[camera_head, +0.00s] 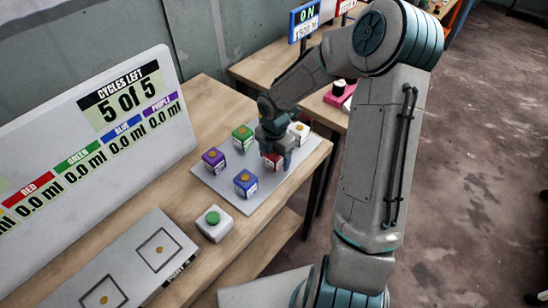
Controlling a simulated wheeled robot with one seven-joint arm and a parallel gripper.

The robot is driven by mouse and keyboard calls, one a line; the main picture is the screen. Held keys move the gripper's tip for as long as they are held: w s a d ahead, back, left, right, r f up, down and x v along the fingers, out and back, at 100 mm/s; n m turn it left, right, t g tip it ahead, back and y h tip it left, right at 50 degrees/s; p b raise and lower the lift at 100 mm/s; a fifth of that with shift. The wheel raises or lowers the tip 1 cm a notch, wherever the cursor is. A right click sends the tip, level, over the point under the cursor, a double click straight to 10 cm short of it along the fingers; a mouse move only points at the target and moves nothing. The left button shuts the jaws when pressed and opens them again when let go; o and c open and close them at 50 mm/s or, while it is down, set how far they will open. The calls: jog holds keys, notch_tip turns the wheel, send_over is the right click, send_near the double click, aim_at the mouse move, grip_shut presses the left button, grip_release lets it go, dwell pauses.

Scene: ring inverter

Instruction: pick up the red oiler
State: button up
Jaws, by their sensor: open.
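The red oiler (271,162) is a small red and white block on the grey mat (221,183) at the far end of the table. My gripper (276,152) is directly above and around the red oiler and hides much of it. Its jaws are open. The fingertips are too small and covered to tell whether they touch the oiler.
Other oilers stand close by on the mat: green (243,137), blue (246,183), purple (213,160) and white (299,131). A white box with a green button (213,220) sits nearer. A display board (95,140) stands left. A plate with marked squares (128,265) lies in front.

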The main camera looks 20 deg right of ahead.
jog(key=c, duration=1.1)
jog(key=shift+r, duration=0.1)
